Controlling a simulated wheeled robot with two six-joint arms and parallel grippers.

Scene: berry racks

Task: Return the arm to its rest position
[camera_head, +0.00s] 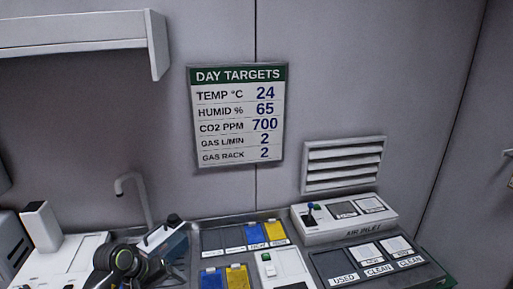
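A black arm of mine with a green-ringed joint shows at the bottom left, probably my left arm. Its dark end, which I take for my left gripper (162,268), is low beside a blue-grey device (163,240). The fingers are too small and dark to tell open from shut, and I see nothing clearly held. My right arm and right gripper are out of the picture.
A counter holds blue and yellow tiles (237,277), a white switch box (268,269), a white panel with a small lever (345,215), and a dark tray labelled USED and CLEAN (345,280). A tap (133,190) rises behind. A target board (237,115) and vent (343,164) are on the wall.

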